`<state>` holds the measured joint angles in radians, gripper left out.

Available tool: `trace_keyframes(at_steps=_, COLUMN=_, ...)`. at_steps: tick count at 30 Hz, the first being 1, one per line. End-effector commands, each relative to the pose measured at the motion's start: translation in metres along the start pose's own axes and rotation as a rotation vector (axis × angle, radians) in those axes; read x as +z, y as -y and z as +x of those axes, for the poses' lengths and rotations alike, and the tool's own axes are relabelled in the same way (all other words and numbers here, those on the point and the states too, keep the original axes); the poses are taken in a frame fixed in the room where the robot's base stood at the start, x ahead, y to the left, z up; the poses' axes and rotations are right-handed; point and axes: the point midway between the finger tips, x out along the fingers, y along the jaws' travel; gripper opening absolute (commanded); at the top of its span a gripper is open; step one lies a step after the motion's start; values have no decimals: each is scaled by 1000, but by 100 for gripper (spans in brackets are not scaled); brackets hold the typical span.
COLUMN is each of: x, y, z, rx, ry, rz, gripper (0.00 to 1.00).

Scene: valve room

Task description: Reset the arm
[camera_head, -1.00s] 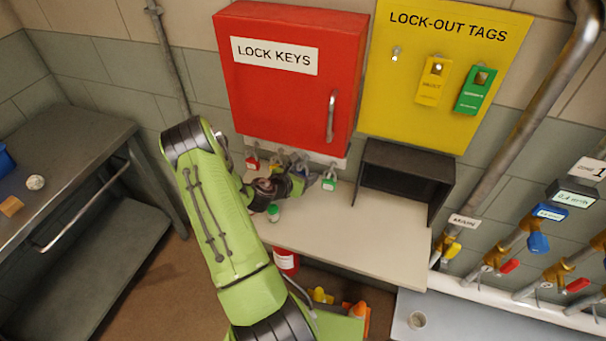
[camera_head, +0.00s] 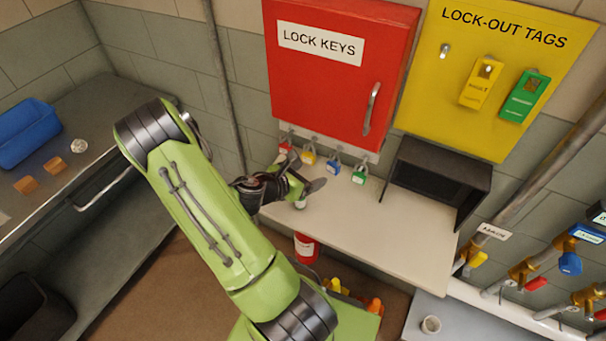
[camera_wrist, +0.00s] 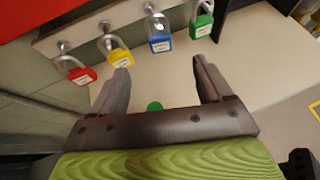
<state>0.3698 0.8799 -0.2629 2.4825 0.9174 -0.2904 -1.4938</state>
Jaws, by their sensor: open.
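My gripper (camera_head: 308,182) is at the end of my green arm, above the pale shelf (camera_head: 400,252) and in front of the padlocks. In the wrist view my gripper (camera_wrist: 160,72) has its two dark fingers spread with nothing held between them. A small green round thing (camera_wrist: 155,106) shows between and beyond the fingers, on the shelf; in the head view it is mostly hidden by my gripper. A red padlock (camera_wrist: 76,72), a yellow padlock (camera_wrist: 119,56), a blue padlock (camera_wrist: 160,42) and a green padlock (camera_wrist: 202,26) hang on hooks beyond the fingertips.
A red lock keys cabinet (camera_head: 330,90) is above the padlocks. A yellow tag board (camera_head: 470,115) and a dark open box (camera_head: 437,180) are to the right. Pipes with valves (camera_head: 530,280) run farther right. A metal bench (camera_head: 60,215) with a blue bin (camera_head: 28,132) stands left.

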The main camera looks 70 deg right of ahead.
Motion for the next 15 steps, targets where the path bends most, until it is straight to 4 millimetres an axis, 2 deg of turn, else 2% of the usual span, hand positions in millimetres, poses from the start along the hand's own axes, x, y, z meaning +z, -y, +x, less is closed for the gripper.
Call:
trace_keyframes(at_steps=1, x=0, y=-1, z=-9, rx=4, ry=0, rz=-2, gripper=79)
trace_keyframes(at_steps=4, x=0, y=0, z=-17, rx=2, ry=0, rz=0, gripper=79)
trace_keyframes(at_steps=15, x=0, y=0, z=-18, rx=0, ry=0, rz=0, gripper=79)
